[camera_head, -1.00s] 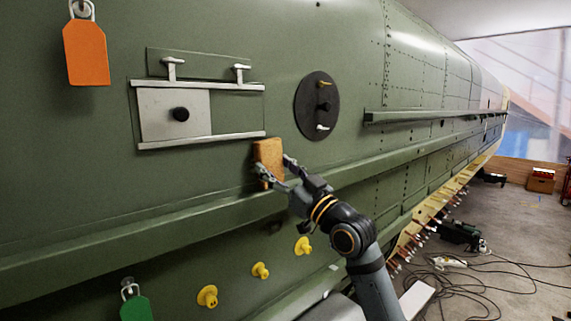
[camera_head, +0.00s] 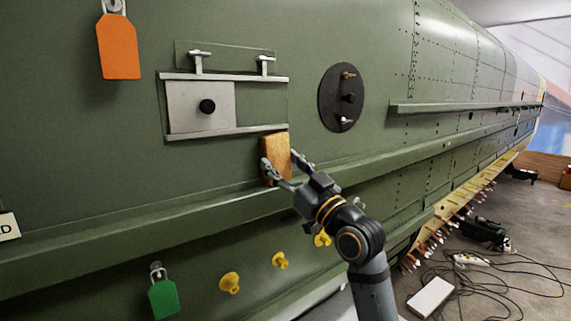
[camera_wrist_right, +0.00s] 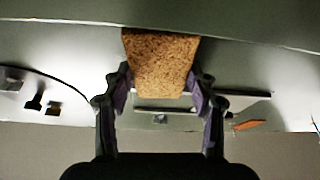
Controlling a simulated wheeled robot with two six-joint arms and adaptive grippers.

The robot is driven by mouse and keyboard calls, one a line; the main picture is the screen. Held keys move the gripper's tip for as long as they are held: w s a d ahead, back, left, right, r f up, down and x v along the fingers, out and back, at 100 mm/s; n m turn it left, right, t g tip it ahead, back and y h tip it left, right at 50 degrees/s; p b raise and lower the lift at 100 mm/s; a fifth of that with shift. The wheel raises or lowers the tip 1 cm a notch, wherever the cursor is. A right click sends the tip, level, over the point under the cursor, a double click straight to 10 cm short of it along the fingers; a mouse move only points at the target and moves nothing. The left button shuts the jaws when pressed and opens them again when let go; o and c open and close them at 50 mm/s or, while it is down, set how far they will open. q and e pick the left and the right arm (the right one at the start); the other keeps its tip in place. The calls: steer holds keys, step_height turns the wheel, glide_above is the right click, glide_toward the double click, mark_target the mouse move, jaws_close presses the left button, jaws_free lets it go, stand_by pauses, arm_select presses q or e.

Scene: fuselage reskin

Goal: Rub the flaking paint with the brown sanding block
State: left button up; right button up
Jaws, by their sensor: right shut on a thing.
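The brown sanding block (camera_head: 275,152) is in my right gripper (camera_head: 286,170), just above the long green ledge and below the lower rail of the grey panel. In the right wrist view the speckled brown block (camera_wrist_right: 160,64) sits between the two fingers of my right gripper (camera_wrist_right: 160,92), which are shut on its sides. The block is at or close to the green fuselage skin (camera_head: 230,185); I cannot tell if it touches. I cannot make out the flaking paint in these views. My left gripper is not in view.
A grey sliding panel (camera_head: 213,110) between two rails and a round black plate (camera_head: 333,97) are above the block. The long ledge (camera_head: 120,237) runs beneath it. An orange tag (camera_head: 119,47), a green tag (camera_head: 163,299) and yellow knobs (camera_head: 230,283) stick out nearby.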

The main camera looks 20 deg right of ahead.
steer(key=shift+s+d+f, duration=0.1)
steer(key=shift+s+d, duration=0.15)
steer(key=shift+s, duration=0.3)
steer(key=s, duration=0.1)
steer(key=s+d, duration=0.1)
steer(key=s, duration=0.2)
steer(key=shift+s+d+b, duration=0.25)
steer(key=shift+d+b, duration=0.05)
steer(key=shift+a, duration=0.1)
steer(key=s+b, duration=0.1)
steer(key=s+d+b, duration=0.1)
steer(key=b, duration=0.1)
steer(key=shift+s, duration=0.4)
